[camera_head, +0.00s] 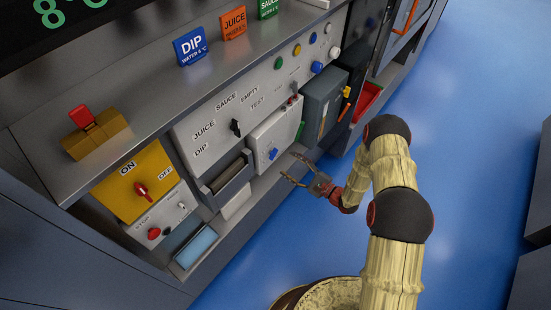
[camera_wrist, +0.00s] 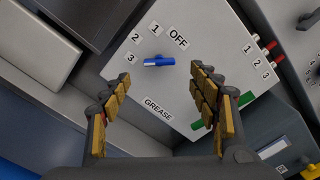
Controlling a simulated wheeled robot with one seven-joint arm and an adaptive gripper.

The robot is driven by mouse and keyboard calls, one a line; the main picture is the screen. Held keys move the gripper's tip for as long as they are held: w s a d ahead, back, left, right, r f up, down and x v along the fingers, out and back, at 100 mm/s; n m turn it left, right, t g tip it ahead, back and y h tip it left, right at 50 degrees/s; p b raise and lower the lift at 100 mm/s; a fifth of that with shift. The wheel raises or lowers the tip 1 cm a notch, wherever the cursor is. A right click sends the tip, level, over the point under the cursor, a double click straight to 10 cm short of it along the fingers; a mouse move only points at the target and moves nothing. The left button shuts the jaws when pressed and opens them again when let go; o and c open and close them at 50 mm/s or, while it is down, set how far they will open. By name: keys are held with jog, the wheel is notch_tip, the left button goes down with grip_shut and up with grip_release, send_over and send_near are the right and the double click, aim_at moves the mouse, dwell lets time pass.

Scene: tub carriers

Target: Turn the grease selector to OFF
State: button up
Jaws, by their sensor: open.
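The grease selector is a blue bar knob (camera_wrist: 158,61) on a pale panel marked GREASE (camera_wrist: 185,85) in the wrist view. The marks 3, 2, 1 and OFF run around it from left to upper right. The knob lies nearly level in the picture, its white-marked end on the left toward 3. In the head view the knob (camera_head: 273,153) sits low on the white box. My gripper (camera_head: 298,170) is open in front of that box. In the wrist view the knob shows between the open fingers (camera_wrist: 160,76), beyond their tips; nothing is held.
A green part (camera_wrist: 212,122) and red plugs numbered 1 to 3 (camera_wrist: 268,54) are on the same box. A grey box (camera_head: 323,100) stands to its right, a dark slot tray (camera_head: 227,174) to its left. Blue floor (camera_head: 300,235) is free in front.

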aim_at(273, 154)
jog(key=b+x, duration=0.2)
jog(key=x, duration=0.5)
jog(key=shift+a, duration=0.25)
jog(key=shift+w, duration=0.1)
jog(key=shift+c, duration=0.3)
jog(key=c, duration=1.1)
